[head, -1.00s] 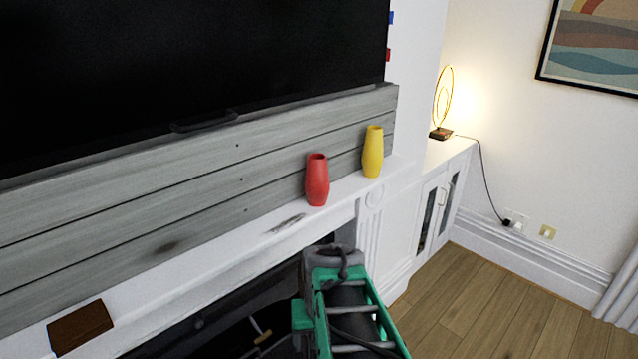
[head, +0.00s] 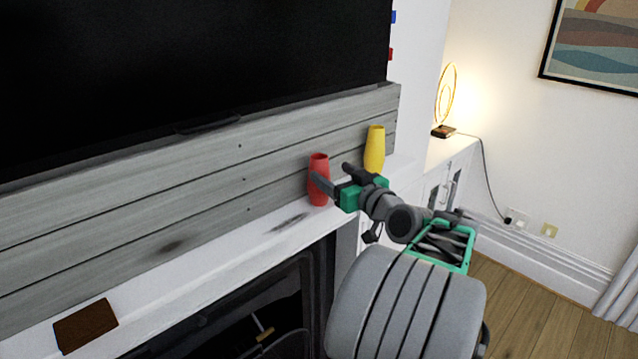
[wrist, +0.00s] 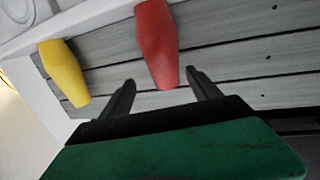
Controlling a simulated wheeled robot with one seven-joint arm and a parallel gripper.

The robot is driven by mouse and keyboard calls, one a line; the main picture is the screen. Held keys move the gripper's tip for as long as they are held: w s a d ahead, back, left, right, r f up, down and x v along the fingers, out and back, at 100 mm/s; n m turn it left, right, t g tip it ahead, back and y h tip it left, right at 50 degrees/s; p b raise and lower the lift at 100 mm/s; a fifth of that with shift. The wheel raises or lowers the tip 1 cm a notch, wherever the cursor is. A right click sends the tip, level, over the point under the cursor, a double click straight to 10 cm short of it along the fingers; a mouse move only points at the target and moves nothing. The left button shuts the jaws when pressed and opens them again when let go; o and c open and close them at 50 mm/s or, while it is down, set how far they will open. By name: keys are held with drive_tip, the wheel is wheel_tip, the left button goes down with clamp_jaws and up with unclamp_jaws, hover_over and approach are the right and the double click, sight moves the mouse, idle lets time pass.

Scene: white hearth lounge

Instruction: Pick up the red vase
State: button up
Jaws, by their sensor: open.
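The red vase (head: 318,165) stands upright on the white mantel shelf (head: 240,239), in front of the grey plank panel. My gripper (head: 332,178) is raised to mantel height, with a finger overlapping the vase's middle in the head view. In the wrist view, the red vase (wrist: 156,42) appears between the two spread fingers of my gripper (wrist: 163,88), which is open and empty. The picture there is turned over. Whether the fingers touch the vase cannot be told.
A yellow vase (head: 374,150) stands to the right of the red one, close to my gripper; it also shows in the wrist view (wrist: 63,72). A dark brown block (head: 86,325) lies at the mantel's left end. A lit lamp (head: 444,105) stands on the white cabinet.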

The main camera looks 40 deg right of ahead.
sight(325, 172)
drive_tip(key=w, duration=0.2)
drive_tip(key=w+p, duration=0.1)
drive_tip(key=w, duration=0.1)
drive_tip(key=w+p, duration=0.1)
drive_tip(key=w, duration=0.1)
drive_tip(key=shift+d+f, duration=0.1)
drive_tip(key=shift+f, duration=0.25)
drive_tip(key=shift+s, duration=0.1)
clamp_jaws()
